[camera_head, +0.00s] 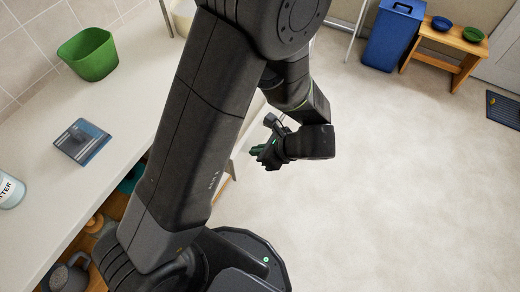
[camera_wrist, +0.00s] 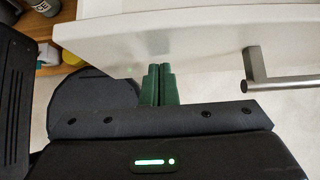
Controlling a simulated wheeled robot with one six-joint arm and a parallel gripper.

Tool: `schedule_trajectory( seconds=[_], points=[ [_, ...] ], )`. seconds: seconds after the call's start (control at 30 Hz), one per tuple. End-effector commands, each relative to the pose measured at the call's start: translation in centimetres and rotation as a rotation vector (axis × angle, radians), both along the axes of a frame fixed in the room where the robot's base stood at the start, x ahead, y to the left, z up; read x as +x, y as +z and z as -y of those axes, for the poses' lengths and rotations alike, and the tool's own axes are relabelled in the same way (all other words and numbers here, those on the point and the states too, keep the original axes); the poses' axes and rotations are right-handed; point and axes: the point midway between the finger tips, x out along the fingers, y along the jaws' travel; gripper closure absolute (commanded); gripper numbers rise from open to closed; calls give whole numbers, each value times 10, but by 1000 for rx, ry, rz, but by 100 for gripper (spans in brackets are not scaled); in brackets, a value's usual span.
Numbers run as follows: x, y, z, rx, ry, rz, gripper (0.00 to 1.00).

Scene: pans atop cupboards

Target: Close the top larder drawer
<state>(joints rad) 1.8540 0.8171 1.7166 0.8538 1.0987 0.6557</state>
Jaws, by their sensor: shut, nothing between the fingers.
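The white larder drawer front (camera_wrist: 200,42) spans the upper part of the wrist view, with a grey bar handle (camera_wrist: 268,75) at right. In the head view, a strip of the white drawer (camera_head: 239,146) shows beside my arm, jutting out past the counter; my arm hides much of it. My gripper (camera_head: 258,151) is shut and empty beside the drawer front.
Open shelves below hold a grey watering can (camera_head: 68,274). A blue bin (camera_head: 393,36) and wooden bench (camera_head: 450,45) stand far off.

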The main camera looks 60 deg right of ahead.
Motion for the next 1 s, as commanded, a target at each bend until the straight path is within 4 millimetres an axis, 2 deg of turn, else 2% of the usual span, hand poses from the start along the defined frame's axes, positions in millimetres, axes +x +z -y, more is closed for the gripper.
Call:
schedule_trajectory(
  seconds=[0.17,0.33,0.47,0.8,1.0],
  points=[
    [6,0,0,0,1,0,100],
    [32,0,-1,-1,5,1,100],
    [65,-1,-3,-1,8,1,100],
    [164,0,-6,-1,8,1,100],
    [206,0,-8,-1,6,1,100]
  ],
)
